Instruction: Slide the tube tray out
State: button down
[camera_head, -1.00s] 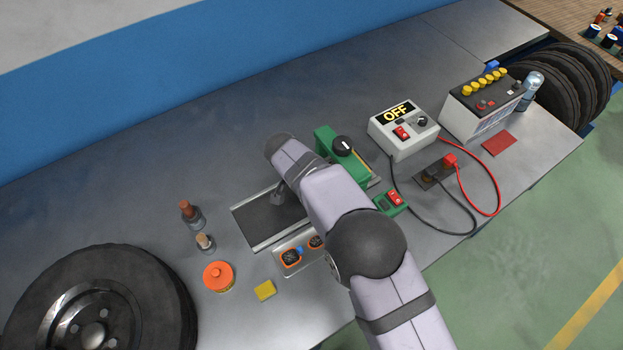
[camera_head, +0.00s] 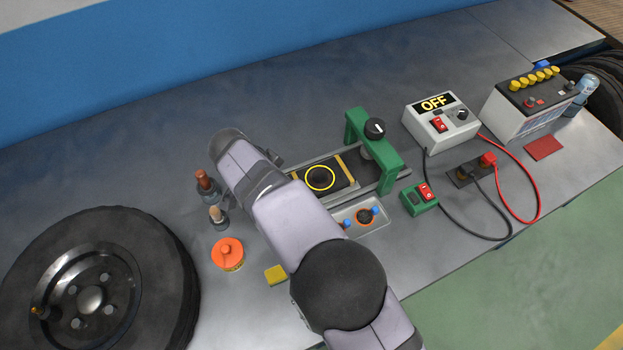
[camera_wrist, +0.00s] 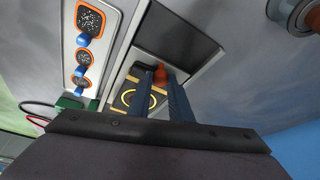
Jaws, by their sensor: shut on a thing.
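The tube tray (camera_head: 341,174) is a dark slab with gold strips and a yellow ring (camera_head: 320,189) on top. It lies in a metal channel, left of the green press frame (camera_head: 388,165), and also shows in the wrist view (camera_wrist: 122,92). My gripper (camera_wrist: 160,78) is shut on the tray's orange-red handle (camera_wrist: 160,71) at the tray's end. In the head view my arm hides the fingers and the handle.
A metal tray (camera_head: 375,228) with orange-rimmed parts and blue caps lies in front of the channel. Two small bottles (camera_head: 206,187), an orange tub (camera_head: 228,254), a yellow block (camera_head: 276,275) and a wheel (camera_head: 95,290) are to the left. A switch box (camera_head: 440,120) is right.

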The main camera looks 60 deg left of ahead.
jog(key=s, duration=0.6)
jog(key=shift+b, duration=0.35)
jog(key=c, duration=1.9)
grip_release()
jog(key=shift+s, duration=0.15)
jog(key=shift+r, duration=0.15)
jog(key=shift+b+v, duration=0.95)
jog(key=shift+v, duration=2.65)
